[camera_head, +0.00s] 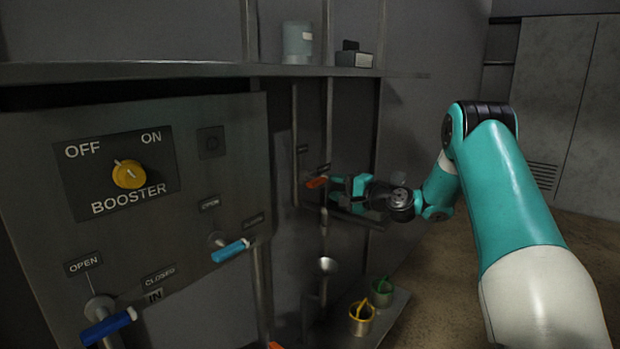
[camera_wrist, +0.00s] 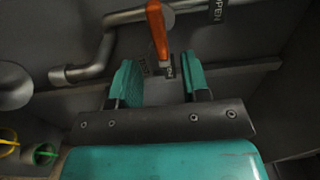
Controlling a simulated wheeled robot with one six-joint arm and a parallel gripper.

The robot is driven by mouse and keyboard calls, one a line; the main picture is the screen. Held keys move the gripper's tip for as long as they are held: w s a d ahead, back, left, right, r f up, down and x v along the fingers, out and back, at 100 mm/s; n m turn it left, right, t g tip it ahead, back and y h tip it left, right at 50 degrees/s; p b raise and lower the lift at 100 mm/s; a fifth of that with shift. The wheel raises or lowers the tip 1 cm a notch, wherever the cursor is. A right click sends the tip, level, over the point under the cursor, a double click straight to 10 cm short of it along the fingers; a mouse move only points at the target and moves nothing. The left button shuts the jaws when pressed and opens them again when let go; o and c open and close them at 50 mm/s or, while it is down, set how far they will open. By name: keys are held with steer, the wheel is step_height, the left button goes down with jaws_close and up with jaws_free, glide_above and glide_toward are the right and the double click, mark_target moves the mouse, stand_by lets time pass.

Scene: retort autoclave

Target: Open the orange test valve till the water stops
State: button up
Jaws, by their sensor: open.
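The orange test valve handle (camera_head: 317,182) is on a pipe in the recess, right of the control panel in the head view. In the wrist view the orange handle (camera_wrist: 157,28) points down toward the gap between my fingers, its tip just beyond them. My gripper (camera_head: 349,186) is open and empty, close beside the handle on its right. In the wrist view my gripper (camera_wrist: 158,82) has its two teal fingers apart, with the handle roughly between them in the picture. I cannot tell whether they touch it. No water stream is clearly visible.
A grey panel carries a yellow booster knob (camera_head: 129,174), a light blue handle (camera_head: 230,251) and a dark blue handle (camera_head: 108,326). A shelf (camera_head: 200,69) runs above.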

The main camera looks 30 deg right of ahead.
mark_target(321, 183)
steer(key=p+x, duration=0.1)
steer(key=x, duration=0.7)
steer(key=shift+a, duration=0.1)
